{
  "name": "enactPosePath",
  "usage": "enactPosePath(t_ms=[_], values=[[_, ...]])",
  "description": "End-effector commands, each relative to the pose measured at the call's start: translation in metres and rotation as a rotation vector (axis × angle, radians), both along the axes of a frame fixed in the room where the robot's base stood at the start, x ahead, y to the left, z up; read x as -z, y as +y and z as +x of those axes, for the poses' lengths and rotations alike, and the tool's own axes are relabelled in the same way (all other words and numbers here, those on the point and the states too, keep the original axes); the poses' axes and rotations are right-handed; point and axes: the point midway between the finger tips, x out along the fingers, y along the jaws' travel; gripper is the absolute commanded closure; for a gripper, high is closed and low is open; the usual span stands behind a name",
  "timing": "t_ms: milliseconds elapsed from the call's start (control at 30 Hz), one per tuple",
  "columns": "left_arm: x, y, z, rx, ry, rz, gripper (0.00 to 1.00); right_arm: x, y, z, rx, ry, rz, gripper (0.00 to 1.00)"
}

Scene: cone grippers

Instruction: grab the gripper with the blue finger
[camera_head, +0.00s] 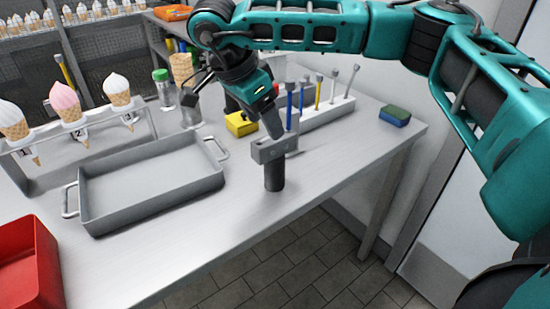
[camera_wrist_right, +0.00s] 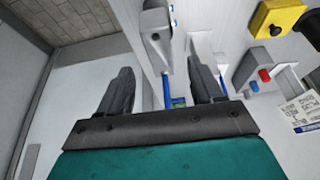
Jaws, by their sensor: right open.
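A rack (camera_head: 328,115) at the back right of the table holds several upright tools with grey heads. Two have blue shafts, the nearer blue-fingered gripper (camera_head: 290,104) and another blue one (camera_head: 302,95); one is yellow (camera_head: 318,95). My right gripper (camera_head: 276,128) points down just left of the nearer blue one. In the right wrist view my right gripper (camera_wrist_right: 162,65) is open; a grey head with a blue shaft (camera_wrist_right: 167,92) shows between its fingers. I cannot tell its depth. A second blue shaft (camera_wrist_right: 222,62) shows beyond the right finger. My left gripper is out of view.
An empty grey tray (camera_head: 98,222), a cone stand (camera_head: 86,130) and a red bin (camera_head: 38,262) are at the left. A sponge (camera_head: 394,116) lies near the right edge.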

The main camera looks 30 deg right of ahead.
Motion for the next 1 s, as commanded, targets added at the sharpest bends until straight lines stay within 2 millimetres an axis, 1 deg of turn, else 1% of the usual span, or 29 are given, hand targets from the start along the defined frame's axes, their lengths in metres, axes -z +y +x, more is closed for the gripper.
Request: enactPosePath(t_ms=[33, 167, 267, 400, 500, 600, 767, 833, 1000], values=[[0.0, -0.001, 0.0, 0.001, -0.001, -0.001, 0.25, 0.005, -0.002, 0.0, -0.001, 0.0, 0.001, 0.34], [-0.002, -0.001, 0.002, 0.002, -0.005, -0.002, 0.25, 0.013, -0.005, 0.0, -0.001, 0.001, 0.001, 0.34], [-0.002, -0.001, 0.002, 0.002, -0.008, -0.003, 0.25, 0.024, -0.01, 0.0, 0.0, 0.002, 0.001, 0.34], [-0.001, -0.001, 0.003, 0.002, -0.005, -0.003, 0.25, 0.044, -0.019, 0.001, -0.001, 0.003, 0.002, 0.34], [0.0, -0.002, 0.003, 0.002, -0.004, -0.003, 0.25, 0.054, -0.023, 0.001, -0.001, 0.002, 0.001, 0.34], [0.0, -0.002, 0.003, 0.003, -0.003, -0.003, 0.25, 0.058, -0.024, 0.001, -0.002, 0.0, 0.002, 0.34], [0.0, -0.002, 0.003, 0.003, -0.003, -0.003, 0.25, 0.058, -0.024, 0.001, -0.001, 0.0, 0.002, 0.34], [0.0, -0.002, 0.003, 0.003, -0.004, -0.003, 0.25, 0.058, -0.024, 0.001, -0.001, 0.0, 0.003, 0.38], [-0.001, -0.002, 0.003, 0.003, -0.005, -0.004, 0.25, 0.057, -0.024, 0.001, -0.001, 0.0, 0.003, 0.54]])
